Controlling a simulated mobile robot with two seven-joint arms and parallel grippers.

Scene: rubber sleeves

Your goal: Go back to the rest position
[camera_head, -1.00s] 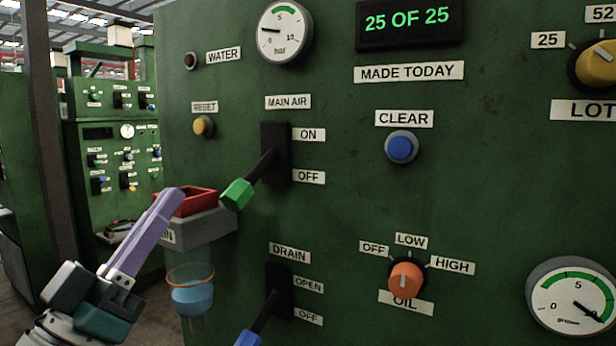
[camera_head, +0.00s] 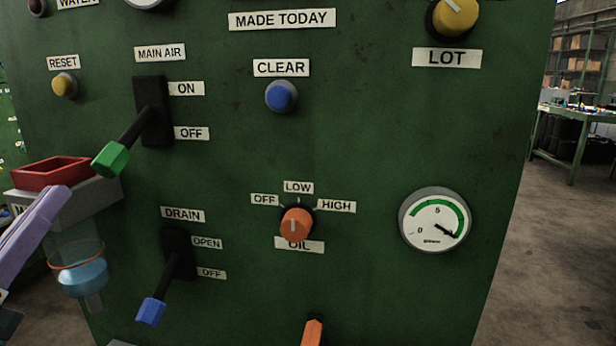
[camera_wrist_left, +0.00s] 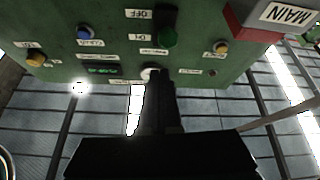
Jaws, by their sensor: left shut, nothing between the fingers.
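My left gripper (camera_head: 58,197) is at the left edge of the head view, its purple fingers pressed together and empty. It overlaps the red-rimmed tray in the picture, left of the green machine panel (camera_head: 380,130). In the left wrist view the dark fingers (camera_wrist_left: 158,85) are shut, with the panel beyond them appearing upside down. Nothing is held. My right gripper does not show.
The MAIN AIR lever (camera_head: 112,158) and DRAIN lever (camera_head: 152,310) stick out from the panel near my left arm. A red tray (camera_head: 50,172) and glass bowl (camera_head: 82,275) sit at left. An orange handle (camera_head: 313,332) shows at bottom. Open floor (camera_head: 540,260) lies right.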

